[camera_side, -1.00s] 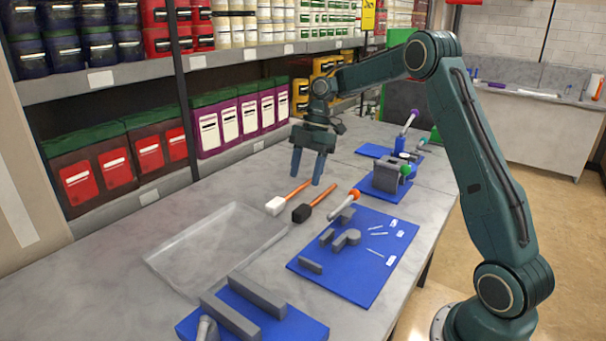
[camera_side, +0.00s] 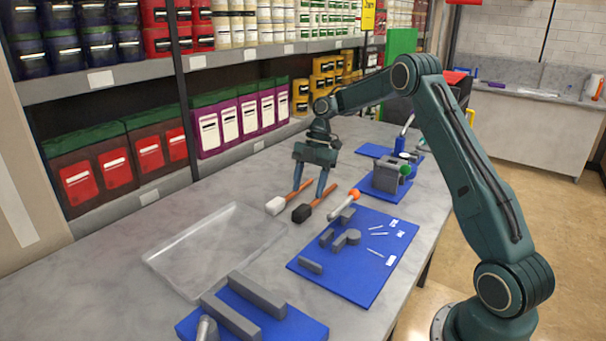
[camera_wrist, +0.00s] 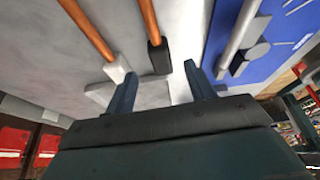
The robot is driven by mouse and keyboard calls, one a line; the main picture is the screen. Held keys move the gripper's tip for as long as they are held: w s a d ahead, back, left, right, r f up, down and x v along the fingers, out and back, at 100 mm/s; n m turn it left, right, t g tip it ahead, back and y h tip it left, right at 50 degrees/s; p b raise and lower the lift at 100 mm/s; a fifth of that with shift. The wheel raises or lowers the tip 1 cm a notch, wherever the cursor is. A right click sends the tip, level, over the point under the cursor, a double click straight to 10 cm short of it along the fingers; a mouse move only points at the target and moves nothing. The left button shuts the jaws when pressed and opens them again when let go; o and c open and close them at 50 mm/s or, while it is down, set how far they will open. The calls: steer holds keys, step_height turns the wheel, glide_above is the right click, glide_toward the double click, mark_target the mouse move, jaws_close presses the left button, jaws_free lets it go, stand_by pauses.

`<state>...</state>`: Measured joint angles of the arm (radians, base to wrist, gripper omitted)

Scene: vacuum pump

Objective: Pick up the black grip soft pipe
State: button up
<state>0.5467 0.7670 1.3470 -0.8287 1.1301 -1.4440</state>
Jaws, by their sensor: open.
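The black grip soft pipe, a black block (camera_side: 302,213) on an orange rod, lies on the grey table. It also shows in the wrist view (camera_wrist: 158,57), lying between the lines of my two fingers. A similar pipe with a white grip (camera_side: 276,205) lies just left of it, and it shows in the wrist view (camera_wrist: 116,69) near my left finger. My gripper (camera_side: 311,190) is open and empty, fingers pointing down over the orange rods. Whether the fingertips touch the table or rods cannot be told.
A clear tray (camera_side: 165,265) lies at front left. A blue mat (camera_side: 345,283) with grey parts and small pieces lies to the right. An orange-and-white tool (camera_side: 345,204) lies at that mat's corner. Shelves with containers (camera_side: 235,118) line the back.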

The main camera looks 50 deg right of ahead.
mark_target(304, 206)
steer(key=shift+f, duration=0.1)
steer(key=shift+x, duration=3.05)
steer(key=shift+c, duration=0.4)
jaws_close()
